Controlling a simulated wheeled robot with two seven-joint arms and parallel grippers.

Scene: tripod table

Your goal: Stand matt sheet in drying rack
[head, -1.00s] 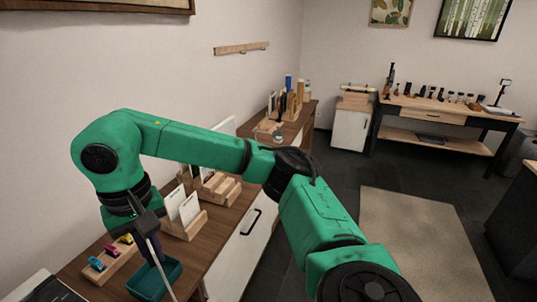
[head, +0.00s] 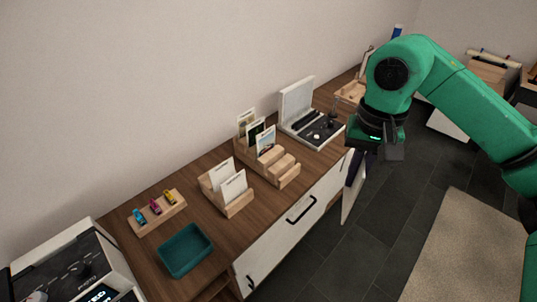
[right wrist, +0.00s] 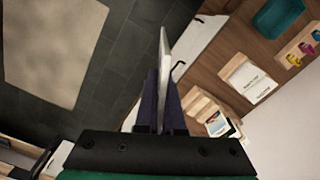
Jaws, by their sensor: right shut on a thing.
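My right gripper (head: 354,178) points down in front of the counter's front edge, shut on a thin pale sheet (head: 349,205). The sheet hangs upright below the fingers, seen at a steep angle. In the right wrist view the sheet (right wrist: 164,52) stands nearly edge-on between the dark fingers; its faces are hardly visible. A wooden rack (head: 238,207) with two white labelled cards stands on the counter. Behind it, a larger stepped wooden rack (head: 287,178) holds several picture sheets. I cannot tell which is the drying rack. My left gripper is not in view.
On the wooden counter (head: 222,226) are a teal tray (head: 186,250), a small wooden holder (head: 158,210) with coloured clips, and an open white case (head: 297,99) with dark contents. A dark machine (head: 75,268) stands at the near left. Floor is open right of the cabinet.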

